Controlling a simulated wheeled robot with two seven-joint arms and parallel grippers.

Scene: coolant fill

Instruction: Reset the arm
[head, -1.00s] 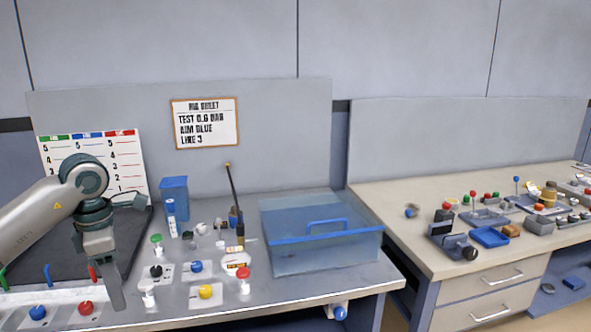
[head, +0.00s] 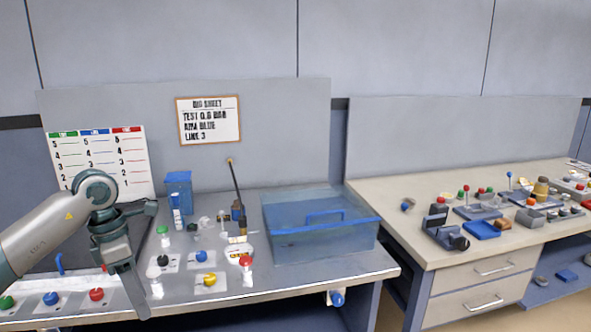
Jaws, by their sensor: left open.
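My left arm comes in from the left in the head view. Its gripper (head: 134,290) points down over the front left of the near bench, open, with nothing seen between its fingers. Below and left of it are a green knob (head: 5,303), a blue knob (head: 50,298) and a red knob (head: 96,294) on a pale strip. A white bottle with a green cap (head: 164,237) and a white fitting (head: 155,282) stand just right of the gripper. My right gripper is not in view. The arm hides part of the dark panel behind it.
A clear blue lidded bin (head: 320,245) fills the bench's right part. A chart (head: 97,165) and a sheet (head: 209,121) hang behind. A second bench (head: 420,215) with many parts stands right.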

